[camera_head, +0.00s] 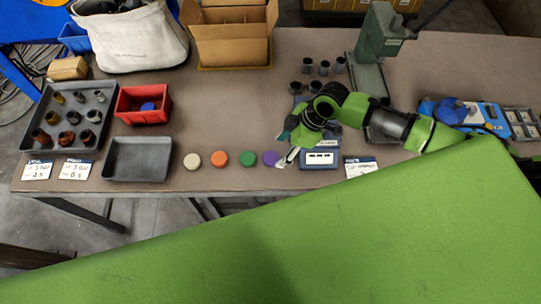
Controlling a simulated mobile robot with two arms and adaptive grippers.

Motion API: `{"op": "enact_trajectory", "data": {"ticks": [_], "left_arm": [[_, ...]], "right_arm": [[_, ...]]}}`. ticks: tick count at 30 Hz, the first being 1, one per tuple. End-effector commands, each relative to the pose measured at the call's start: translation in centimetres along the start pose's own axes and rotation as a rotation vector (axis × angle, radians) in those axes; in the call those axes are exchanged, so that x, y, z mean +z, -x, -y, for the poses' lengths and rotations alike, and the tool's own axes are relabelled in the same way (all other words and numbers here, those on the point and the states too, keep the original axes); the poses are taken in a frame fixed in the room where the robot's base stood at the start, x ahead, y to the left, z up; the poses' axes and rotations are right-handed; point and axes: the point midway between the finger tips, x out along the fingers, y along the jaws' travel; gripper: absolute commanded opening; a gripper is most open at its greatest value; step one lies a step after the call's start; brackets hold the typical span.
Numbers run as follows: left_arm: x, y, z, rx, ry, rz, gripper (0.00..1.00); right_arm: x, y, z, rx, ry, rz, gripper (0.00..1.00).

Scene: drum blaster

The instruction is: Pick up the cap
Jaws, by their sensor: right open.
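Several round caps lie in a row near the table's front edge: a white cap (192,161), an orange cap (219,159), a green cap (247,158) and a purple cap (269,158). A blue cap (148,106) lies in the red bin (143,118) at the left. My right gripper (284,147) is open, with its fingers just right of the purple cap. I cannot tell whether it touches that cap. Nothing shows between its fingers. My left gripper is not in view.
An empty grey tray (138,159) stands left of the caps. A tray (40,112) of small metal parts is farther left. A cardboard box (231,40), a white bag (135,38) and a green press (380,38) stand behind. The middle of the table is clear.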

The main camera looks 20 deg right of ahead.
Motion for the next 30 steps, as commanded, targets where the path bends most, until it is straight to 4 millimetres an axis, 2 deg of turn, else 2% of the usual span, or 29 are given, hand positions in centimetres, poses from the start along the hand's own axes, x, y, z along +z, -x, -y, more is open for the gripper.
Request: {"op": "enact_trajectory", "data": {"ticks": [3, 7, 12, 15, 23, 24, 26, 27, 30], "left_arm": [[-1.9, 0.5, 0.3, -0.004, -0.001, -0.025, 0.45], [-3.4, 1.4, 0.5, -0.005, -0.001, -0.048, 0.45], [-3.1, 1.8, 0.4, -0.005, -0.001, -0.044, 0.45], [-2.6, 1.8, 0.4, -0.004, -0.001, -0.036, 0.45], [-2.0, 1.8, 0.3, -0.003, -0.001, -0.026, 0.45], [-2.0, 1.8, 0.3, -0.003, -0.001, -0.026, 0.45], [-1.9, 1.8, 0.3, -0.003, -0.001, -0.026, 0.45], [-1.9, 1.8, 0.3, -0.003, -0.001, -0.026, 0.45], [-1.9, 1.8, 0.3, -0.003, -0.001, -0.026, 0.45]], "right_arm": [[-0.3, -0.7, 0.0, -0.001, 0.000, -0.001, 0.54], [-0.7, -2.3, 0.0, -0.003, -0.002, -0.001, 0.54], [-0.7, -4.5, 0.0, -0.002, -0.001, 0.000, 0.54], [-0.7, -5.1, 0.0, -0.001, -0.001, 0.000, 0.54], [-0.6, -5.3, -0.1, 0.000, 0.001, 0.000, 0.54], [-0.6, -5.3, -0.1, 0.000, 0.001, 0.000, 0.44], [-0.6, -5.3, -0.1, 0.000, 0.000, 0.000, 0.30], [-0.6, -5.3, -0.1, 0.000, 0.000, 0.000, 0.26], [-0.6, -5.3, -0.1, 0.000, 0.000, 0.000, 0.26]]}}
